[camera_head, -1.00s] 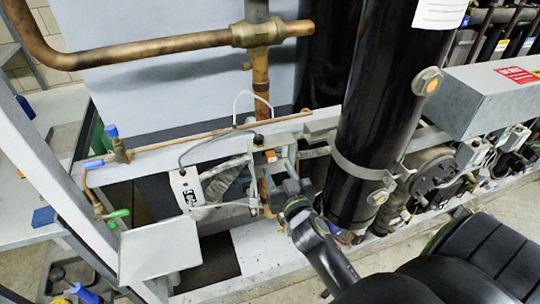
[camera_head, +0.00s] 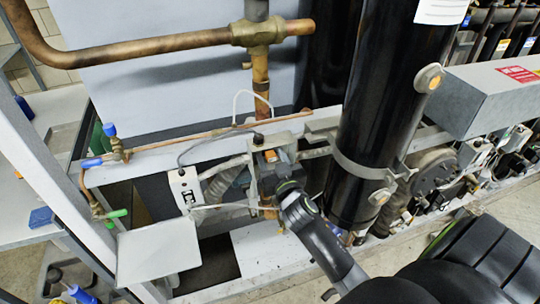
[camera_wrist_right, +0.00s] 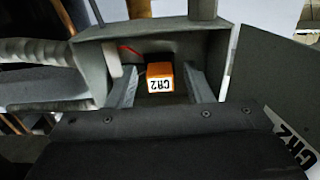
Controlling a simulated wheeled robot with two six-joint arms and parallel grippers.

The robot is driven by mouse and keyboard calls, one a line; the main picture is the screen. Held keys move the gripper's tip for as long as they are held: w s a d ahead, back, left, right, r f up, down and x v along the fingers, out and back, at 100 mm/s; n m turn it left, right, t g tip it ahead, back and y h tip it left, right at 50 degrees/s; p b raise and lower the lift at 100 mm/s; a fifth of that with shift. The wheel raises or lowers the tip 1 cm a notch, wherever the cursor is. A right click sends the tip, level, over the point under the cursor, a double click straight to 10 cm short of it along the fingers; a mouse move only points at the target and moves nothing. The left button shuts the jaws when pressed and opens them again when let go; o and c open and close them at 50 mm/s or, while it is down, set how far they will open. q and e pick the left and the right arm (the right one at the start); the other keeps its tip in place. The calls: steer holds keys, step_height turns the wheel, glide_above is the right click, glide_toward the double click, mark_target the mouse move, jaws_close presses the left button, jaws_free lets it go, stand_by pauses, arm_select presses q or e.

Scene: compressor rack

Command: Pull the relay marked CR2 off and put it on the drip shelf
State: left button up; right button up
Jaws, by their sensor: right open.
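The orange relay (camera_wrist_right: 160,78) with a white CR2 label sits inside an open grey box (camera_wrist_right: 212,55) in the right wrist view. A small orange part of it shows in the head view (camera_head: 283,155). My right gripper (camera_wrist_right: 160,88) is open, with one finger on each side of the relay; I cannot tell whether they touch it. In the head view my right gripper (camera_head: 270,168) is at the box, partly hiding it. A flat pale plate (camera_head: 158,250), which looks like the drip shelf, is at the lower left. My left gripper is not in view.
A grey panel (camera_wrist_right: 268,75) with a CR2 label is right of the box in the wrist view. In the head view, a black cylinder (camera_head: 375,120) stands close right of the box. A white box (camera_head: 185,190) and corrugated conduit (camera_head: 222,182) lie left, between box and plate.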

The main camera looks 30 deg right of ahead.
mark_target(273, 160)
stand_by(1.1)
jaws_close()
steer(key=shift+s, duration=0.1)
steer(key=shift+v, duration=2.9)
